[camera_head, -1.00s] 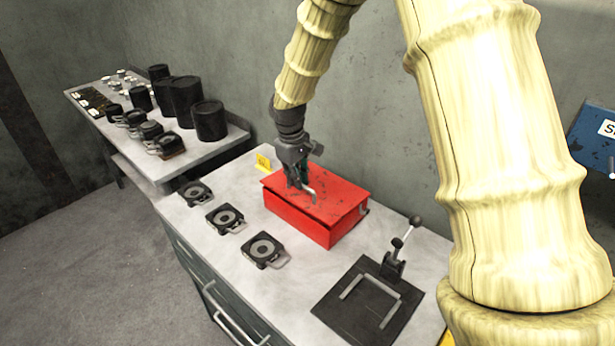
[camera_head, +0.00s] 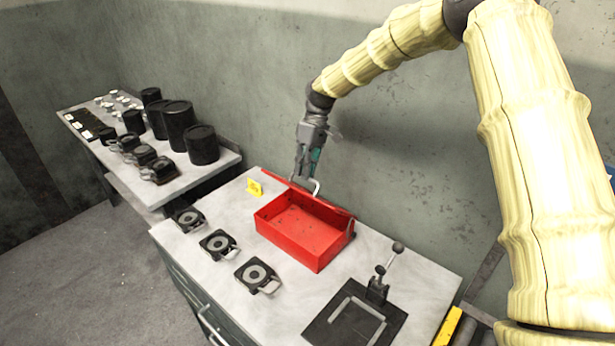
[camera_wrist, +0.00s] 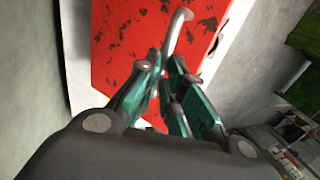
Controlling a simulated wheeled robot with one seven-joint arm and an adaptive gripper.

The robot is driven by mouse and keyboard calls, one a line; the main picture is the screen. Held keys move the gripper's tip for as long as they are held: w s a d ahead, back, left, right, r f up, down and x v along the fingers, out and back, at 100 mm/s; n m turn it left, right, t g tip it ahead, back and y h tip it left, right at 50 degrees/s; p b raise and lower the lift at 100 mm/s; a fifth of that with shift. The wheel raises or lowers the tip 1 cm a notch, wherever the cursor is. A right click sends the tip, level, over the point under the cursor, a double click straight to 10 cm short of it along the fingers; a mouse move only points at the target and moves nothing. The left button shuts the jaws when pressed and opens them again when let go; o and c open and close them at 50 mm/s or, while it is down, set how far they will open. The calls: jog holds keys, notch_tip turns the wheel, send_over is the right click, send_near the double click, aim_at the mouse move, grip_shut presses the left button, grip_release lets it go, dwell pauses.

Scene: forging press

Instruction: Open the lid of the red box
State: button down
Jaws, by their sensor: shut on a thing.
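The red box (camera_head: 306,243) stands on the light grey workbench with its inside in view and empty. Its red lid (camera_head: 322,204) is swung up and back along the box's rear edge, near the wall. My gripper (camera_head: 303,178) is behind the box's rear edge, shut on the metal lid handle (camera_head: 316,186). In the wrist view, my gripper (camera_wrist: 171,84) has its teal fingers closed at one end of the handle (camera_wrist: 178,30), against the scuffed red lid (camera_wrist: 125,45). The fingers hide part of the handle.
Several black round-dial fixtures (camera_head: 218,243) line the bench's front left. A black plate with a lever (camera_head: 352,315) lies at the right. A second table (camera_head: 180,178) holds black cylinders. The grey wall is close behind my gripper.

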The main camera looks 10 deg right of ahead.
jog(key=shift+w+d+r, duration=0.1)
jog(key=shift+w+d, duration=0.3)
jog(key=shift+d, duration=0.3)
jog(key=shift+w+d+r, duration=0.1)
jog(key=shift+w+d, duration=0.25)
jog(key=shift+d, duration=0.35)
jog(key=shift+w+d+r, duration=0.1)
jog(key=shift+w+d, duration=0.3)
jog(key=shift+d, duration=0.3)
jog(key=c, duration=1.8)
grip_release()
jog(key=shift+f, duration=0.1)
jog(key=shift+c, duration=0.2)
jog(key=o, duration=0.3)
jog(key=shift+w+d+f, duration=0.1)
jog(key=shift+a+v, duration=0.15)
jog(key=shift+v, duration=1.85)
jog(key=shift+a+v, duration=0.15)
jog(key=shift+v, duration=1.85)
jog(key=shift+w, duration=0.15)
